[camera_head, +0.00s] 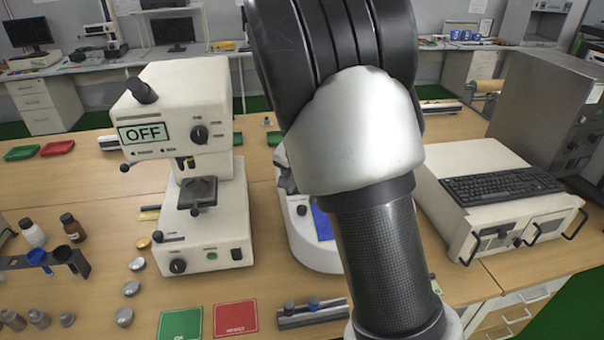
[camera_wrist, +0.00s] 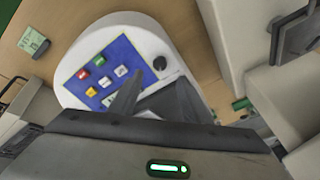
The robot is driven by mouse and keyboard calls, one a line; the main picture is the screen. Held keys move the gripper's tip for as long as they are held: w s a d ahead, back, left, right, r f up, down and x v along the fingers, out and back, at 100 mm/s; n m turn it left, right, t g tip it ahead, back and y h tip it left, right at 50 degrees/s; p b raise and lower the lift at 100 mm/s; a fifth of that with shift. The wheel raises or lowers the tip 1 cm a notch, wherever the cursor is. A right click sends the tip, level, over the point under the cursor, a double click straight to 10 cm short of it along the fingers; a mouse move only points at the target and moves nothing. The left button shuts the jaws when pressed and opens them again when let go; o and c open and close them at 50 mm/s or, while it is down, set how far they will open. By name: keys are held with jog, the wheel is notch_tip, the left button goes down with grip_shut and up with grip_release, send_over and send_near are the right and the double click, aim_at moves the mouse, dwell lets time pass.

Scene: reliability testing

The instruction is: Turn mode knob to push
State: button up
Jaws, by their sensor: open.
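A white tester (camera_head: 190,150) with a display reading OFF stands left of centre in the head view. A black knob (camera_head: 200,134) sits beside its display; any mode labels are too small to read. A white rounded device (camera_head: 305,240) with a blue panel is partly hidden behind my arm. In the wrist view, its blue panel (camera_wrist: 105,70) carries red, yellow and white buttons, and a black knob (camera_wrist: 160,63) is beside the panel. I cannot tell which knob is the mode knob. My gripper (camera_wrist: 150,97) is open over this device, its fingers only partly distinguishable, apart from the knob.
A cream box with a keyboard (camera_head: 500,187) stands to the right. Green (camera_head: 180,324) and red (camera_head: 236,318) cards lie at the front.

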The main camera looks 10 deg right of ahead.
jog(key=v, duration=0.8)
jog(key=shift+p, duration=0.35)
jog(key=shift+r, duration=0.1)
jog(key=s+r+n, duration=0.3)
jog(key=s+r, duration=0.1)
jog(key=s, duration=0.5)
jog(key=s+d+r+n+p, duration=0.1)
jog(key=s+r, duration=0.3)
jog(key=s, duration=0.5)
jog(key=s+r+n+t+p, duration=0.1)
jog(key=s+r+n, duration=0.3)
jog(key=s, duration=0.5)
jog(key=shift+s+d+r+n+y, duration=0.2)
jog(key=shift+s+n+y, duration=0.1)
jog(key=shift+y, duration=0.1)
